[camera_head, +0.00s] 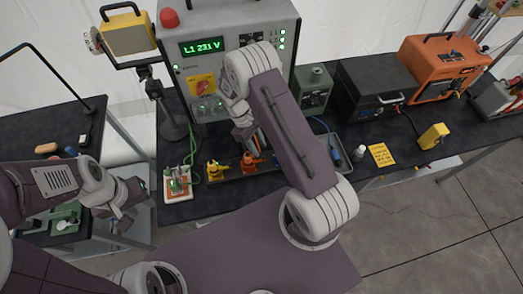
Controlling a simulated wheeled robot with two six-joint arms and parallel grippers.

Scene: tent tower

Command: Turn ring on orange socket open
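The orange socket (250,163) sits low in front of the grey cabinet, right of a yellow socket (216,171). Its ring is too small to make out, so I cannot tell how it is turned. My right gripper (255,142) points down just above the orange socket, partly hidden by my own arm. I cannot tell whether it touches the socket or how its fingers stand. My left gripper (139,195) is at the left, over the gap between the tables, away from the sockets. Its fingers are too small to judge.
The grey cabinet (290,40) has a green display reading "L1 231 V" and a red knob (169,18). A white-and-orange board (178,190) with green cables is left of the sockets. A tray (342,152) and a yellow note (381,154) lie to the right.

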